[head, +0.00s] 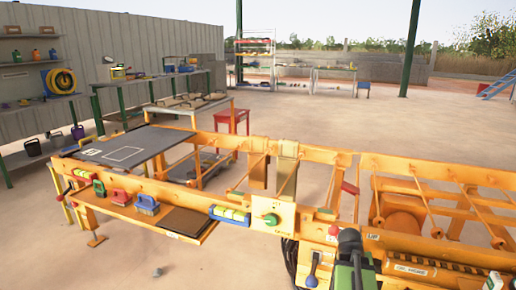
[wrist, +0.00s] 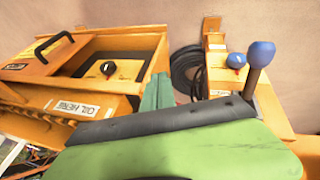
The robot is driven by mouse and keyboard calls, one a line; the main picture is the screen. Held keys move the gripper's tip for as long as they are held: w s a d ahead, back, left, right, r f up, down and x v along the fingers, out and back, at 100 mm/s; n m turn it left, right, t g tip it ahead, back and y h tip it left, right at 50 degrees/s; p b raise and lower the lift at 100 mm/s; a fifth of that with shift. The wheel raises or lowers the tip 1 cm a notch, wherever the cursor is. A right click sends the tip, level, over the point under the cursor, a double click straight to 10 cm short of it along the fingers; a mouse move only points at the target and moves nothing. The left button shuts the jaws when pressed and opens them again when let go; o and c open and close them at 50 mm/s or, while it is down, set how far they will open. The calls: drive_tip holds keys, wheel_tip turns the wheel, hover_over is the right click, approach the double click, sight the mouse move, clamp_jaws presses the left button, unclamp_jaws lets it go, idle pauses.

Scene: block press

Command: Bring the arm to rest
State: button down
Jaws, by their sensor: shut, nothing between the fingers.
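My arm shows green and dark at the lower right of the head view, and my gripper (head: 350,243) is at its dark end, over the orange block press (head: 285,210). In the wrist view my gripper (wrist: 156,96) shows as green and dark parts across the middle and bottom. It is shut and holds nothing. A lever with a blue knob (wrist: 260,55) stands close at its right in that view. I cannot tell whether they touch. The lever (head: 313,262) also shows left of my arm in the head view.
A red stool (head: 232,115) stands behind. The floor (head: 140,262) at front left is mostly clear.

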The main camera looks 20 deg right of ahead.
drive_tip(key=w+a+f+n+y, duration=0.15)
drive_tip(key=w+a, duration=0.25)
drive_tip(key=a, duration=0.7)
drive_tip(key=w+a+n+y, duration=0.15)
drive_tip(key=w+a, duration=0.25)
drive_tip(key=a, duration=0.7)
drive_tip(key=s+a+n+g+y+p, duration=0.15)
drive_tip(key=a+n, duration=0.25)
drive_tip(key=a, duration=1.6)
wheel_tip(320, 180, up, 31)
drive_tip(key=p, duration=2.9)
drive_tip(key=shift+w+d+f+p, duration=0.15)
drive_tip(key=shift+w+f+p, duration=0.05)
drive_tip(key=shift+w+p, duration=0.2)
drive_tip(key=shift+f, duration=0.1)
